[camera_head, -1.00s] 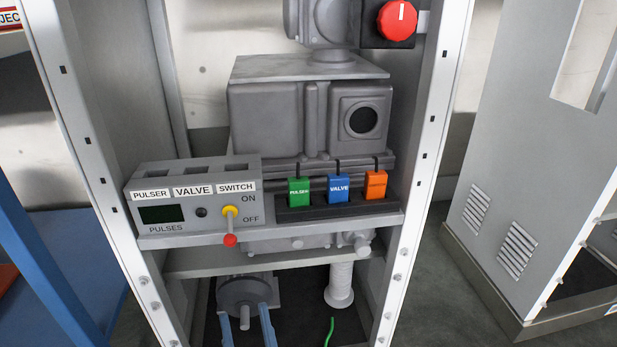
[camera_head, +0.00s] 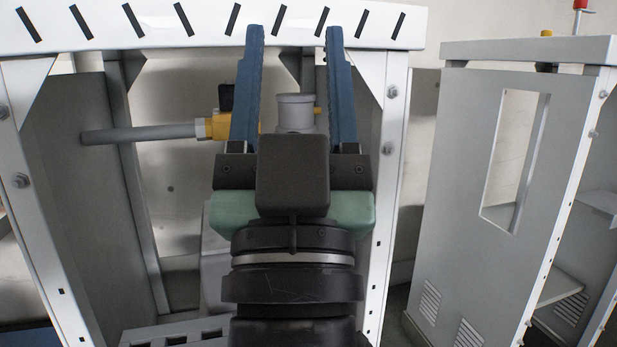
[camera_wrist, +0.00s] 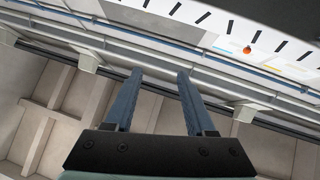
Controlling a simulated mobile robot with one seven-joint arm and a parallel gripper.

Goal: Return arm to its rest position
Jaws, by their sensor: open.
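My gripper (camera_head: 292,85) is open and empty in the head view. Its two blue fingers point up, in front of the white dispenser frame (camera_head: 215,27), and reach to its slotted top beam. The wrist and black camera block hide much of the frame's inside. In the wrist view my gripper (camera_wrist: 160,88) also shows open, with nothing between the fingers.
A grey pipe (camera_head: 140,133) with a yellow fitting (camera_head: 214,126) runs inside the frame, left of my fingers. A second grey cabinet (camera_head: 500,150) stands to the right, with a gap between. The frame's white posts flank my arm.

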